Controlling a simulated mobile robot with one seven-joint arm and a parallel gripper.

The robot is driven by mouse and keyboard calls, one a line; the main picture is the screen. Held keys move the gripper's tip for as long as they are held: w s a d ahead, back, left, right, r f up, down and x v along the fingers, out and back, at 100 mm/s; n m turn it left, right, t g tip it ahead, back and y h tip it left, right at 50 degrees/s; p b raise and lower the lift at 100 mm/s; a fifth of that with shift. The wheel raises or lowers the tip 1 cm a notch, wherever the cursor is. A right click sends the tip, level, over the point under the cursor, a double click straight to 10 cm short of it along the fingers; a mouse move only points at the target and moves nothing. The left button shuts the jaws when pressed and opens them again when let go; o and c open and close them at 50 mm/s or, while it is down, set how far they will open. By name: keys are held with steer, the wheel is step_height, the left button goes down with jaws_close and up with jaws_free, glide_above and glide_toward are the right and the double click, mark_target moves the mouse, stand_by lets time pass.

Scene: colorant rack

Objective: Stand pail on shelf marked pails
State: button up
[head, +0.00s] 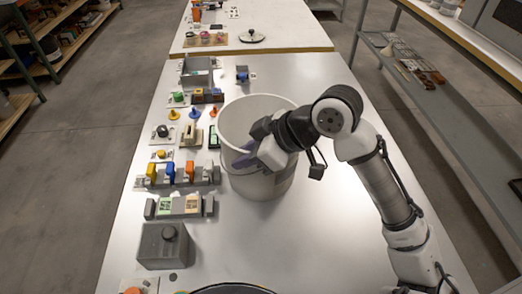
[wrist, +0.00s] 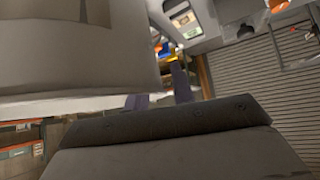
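A large white pail (head: 276,188) stands upright on the grey table in the head view, open at the top. In the wrist view its pale wall (wrist: 75,50) fills the upper left. My gripper (head: 241,154) is at the pail's near side in the head view, its fingers close against the wall. The wrist view shows the two fingers (wrist: 158,95) apart with a gap between them and nothing clearly held. Whether a finger touches the pail cannot be told. No shelf label for pails can be read.
Colorant fixtures, including a slotted rack (head: 181,174) and a grey block (head: 163,246), line the table's left side. A dark-rimmed round thing (head: 232,290) is at the near edge. Shelving (head: 440,105) stands across the right aisle, another rack (head: 30,50) at far left.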

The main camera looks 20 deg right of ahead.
jaws_close()
stand_by(1.1)
